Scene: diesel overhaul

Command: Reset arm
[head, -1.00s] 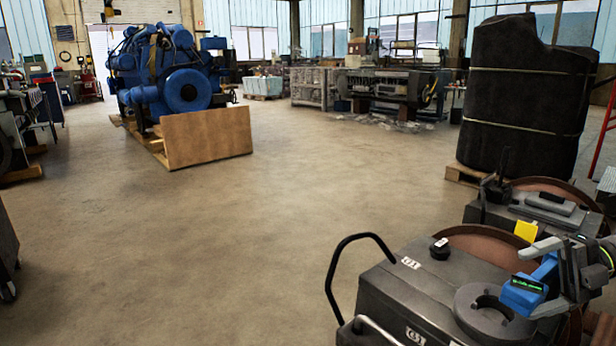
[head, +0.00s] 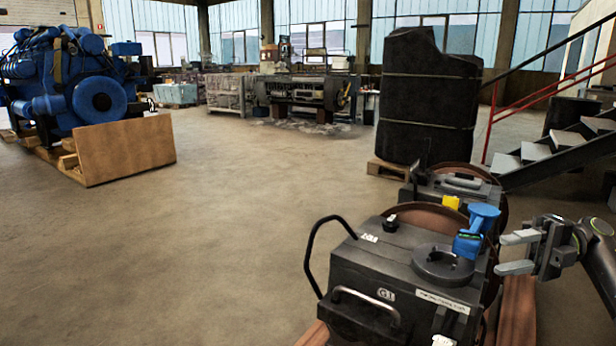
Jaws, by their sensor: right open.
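My right gripper (head: 516,252) is in the lower right of the head view. Its two grey fingers are apart, point left, and have nothing between them. A blue fitting with a flared top (head: 480,218) stands just left of the fingertips, apart from them in the picture. Its lower end is at the dark ring (head: 443,266) on top of a dark metal box (head: 385,262). The box has a black loop handle (head: 312,250), a front grip bar and pale labels. My left gripper is not in view.
A second dark box (head: 452,184) with a yellow tag (head: 451,202) stands behind the first. A black wrapped load (head: 428,95) is on a pallet. A staircase (head: 555,150) with a red rail is at right. A blue engine (head: 65,85) is far left. The middle floor is open.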

